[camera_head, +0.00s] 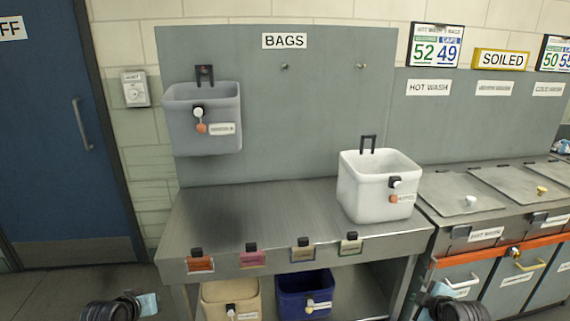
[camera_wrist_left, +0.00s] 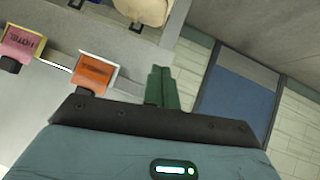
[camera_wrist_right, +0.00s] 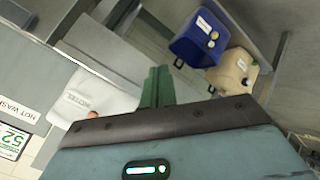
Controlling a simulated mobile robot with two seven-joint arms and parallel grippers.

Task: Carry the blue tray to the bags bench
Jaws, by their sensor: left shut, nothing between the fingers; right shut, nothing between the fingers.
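The bags bench (camera_head: 255,208) is a grey metal bench under a wall panel with a BAGS sign (camera_head: 284,41). No flat blue tray shows in any view; a dark blue bin (camera_head: 305,293) stands on the shelf under the bench and also shows in the right wrist view (camera_wrist_right: 196,42). My left gripper (camera_wrist_left: 161,86) is shut and empty, with the bench's front edge and its orange tag (camera_wrist_left: 96,73) in its wrist view. My right gripper (camera_wrist_right: 157,86) is shut and empty. In the head view my wrists show only partly, at the bottom edge.
A white bin (camera_head: 376,188) stands on the bench's right end. A grey bin (camera_head: 202,120) hangs on the panel. A beige bin (camera_head: 230,299) is on the lower shelf. Soiled-laundry bins (camera_head: 475,190) adjoin on the right; a blue door (camera_head: 62,130) is left. The bench top's left and middle are clear.

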